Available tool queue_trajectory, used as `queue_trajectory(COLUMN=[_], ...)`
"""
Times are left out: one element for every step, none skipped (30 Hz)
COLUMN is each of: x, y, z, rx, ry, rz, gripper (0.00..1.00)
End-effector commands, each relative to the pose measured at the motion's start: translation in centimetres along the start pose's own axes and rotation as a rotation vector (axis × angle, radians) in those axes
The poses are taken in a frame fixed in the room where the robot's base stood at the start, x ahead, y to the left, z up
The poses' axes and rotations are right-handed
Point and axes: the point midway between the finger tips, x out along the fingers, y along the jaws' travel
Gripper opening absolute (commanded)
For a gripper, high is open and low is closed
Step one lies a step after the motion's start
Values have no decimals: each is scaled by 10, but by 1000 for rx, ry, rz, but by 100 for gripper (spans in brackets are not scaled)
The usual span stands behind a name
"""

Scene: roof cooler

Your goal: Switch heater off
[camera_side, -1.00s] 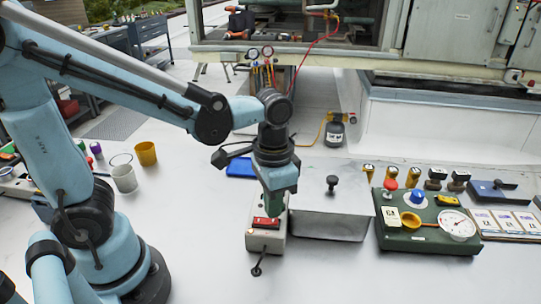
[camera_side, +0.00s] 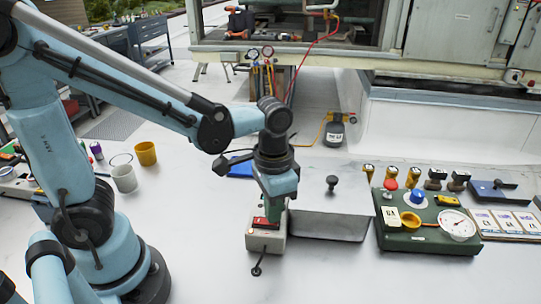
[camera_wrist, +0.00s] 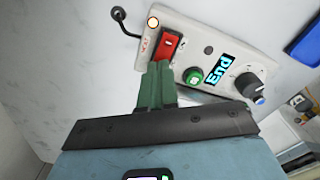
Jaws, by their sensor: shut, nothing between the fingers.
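A pale control box (camera_side: 265,243) stands on the white surface below my gripper (camera_side: 271,214). It also fills the upper part of the wrist view (camera_wrist: 205,30). It has a red rocker switch (camera_wrist: 167,47), a green button (camera_wrist: 193,76), a display reading "End" (camera_wrist: 219,68) and a dark knob (camera_wrist: 249,85). A small round lamp with an orange rim (camera_wrist: 153,22) sits near the cable end. My green fingers (camera_wrist: 157,72) are shut and empty, pointing at the near end of the red rocker. I cannot tell whether they touch it; they hide part of that end.
A metal case with a black knob (camera_side: 332,185) stands right beside the box. Further right is a green panel (camera_side: 420,238) with a gauge. A blue tray (camera_side: 239,168) lies behind the arm, and cups (camera_side: 124,179) stand at left. The front surface is mostly clear.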

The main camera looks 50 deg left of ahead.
Motion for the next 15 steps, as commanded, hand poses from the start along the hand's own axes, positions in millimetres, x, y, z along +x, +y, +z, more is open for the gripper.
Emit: queue_trajectory(x=[1, 1, 2, 2, 2, 3, 3, 4, 4, 4, 4, 3, 2, 1, -1], y=[0, 0, 0, 0, 0, 0, 0, 0, 0, 0, 0, 0, 0, 0, 0], z=[0, 0, 0, 0, 0, 0, 0, 0, 0, 0, 0, 0, 0, 0, 0], rx=[0, 0, 0, 0, 0, 0, 0, 0, 0, 0, 0, 0, 0, 0, 0], ry=[0, 0, 0, 0, 0, 0, 0, 0, 0, 0, 0, 0, 0, 0, 0], rz=[0, 0, 0, 0, 0, 0, 0, 0, 0, 0, 0, 0, 0, 0, 0], gripper=[0, 0, 0, 0, 0, 0, 0, 0, 0, 0, 0, 0, 0, 0, 0])
